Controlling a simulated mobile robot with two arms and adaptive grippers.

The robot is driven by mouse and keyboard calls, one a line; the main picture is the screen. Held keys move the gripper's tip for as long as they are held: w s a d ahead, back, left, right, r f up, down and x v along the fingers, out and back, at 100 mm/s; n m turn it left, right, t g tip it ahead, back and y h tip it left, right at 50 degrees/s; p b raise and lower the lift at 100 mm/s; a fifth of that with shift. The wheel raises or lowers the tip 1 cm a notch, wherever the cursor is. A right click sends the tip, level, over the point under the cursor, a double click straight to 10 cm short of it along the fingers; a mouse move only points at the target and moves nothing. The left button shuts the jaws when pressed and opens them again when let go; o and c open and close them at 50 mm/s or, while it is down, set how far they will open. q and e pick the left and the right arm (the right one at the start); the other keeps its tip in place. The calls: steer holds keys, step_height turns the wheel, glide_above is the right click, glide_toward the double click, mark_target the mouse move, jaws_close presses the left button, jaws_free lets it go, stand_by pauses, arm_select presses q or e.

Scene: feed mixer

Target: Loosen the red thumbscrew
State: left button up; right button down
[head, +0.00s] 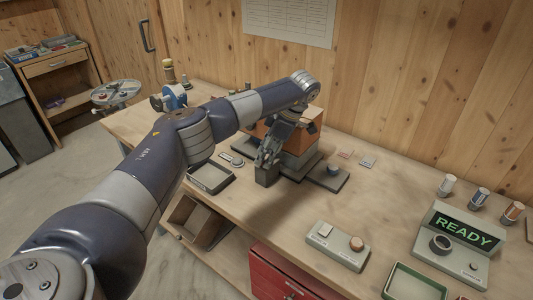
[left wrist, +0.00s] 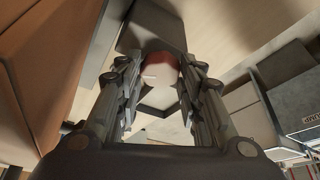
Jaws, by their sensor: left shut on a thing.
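The red thumbscrew (left wrist: 160,70) shows in the left wrist view as a round red knob between the fingertips. My left gripper (left wrist: 158,85) is shut on it, with one finger on each side. In the head view my left gripper (head: 267,158) points down at the front of the orange-brown machine (head: 298,138) on its grey base. The thumbscrew is hidden there behind the fingers. My right gripper is in neither view.
The machine stands on a wooden bench (head: 225,212) against a plank wall. A dark tray (head: 210,180) lies left of the gripper. A control box (head: 338,246) and a "READY" display (head: 466,229) stand to the right. Bench space between gripper and control box is clear.

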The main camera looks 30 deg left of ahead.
arm_select(q)
steer(key=o, duration=1.1)
steer(key=shift+c, duration=0.2)
steer(key=v, duration=1.2)
steer(key=shift+w+a, duration=0.1)
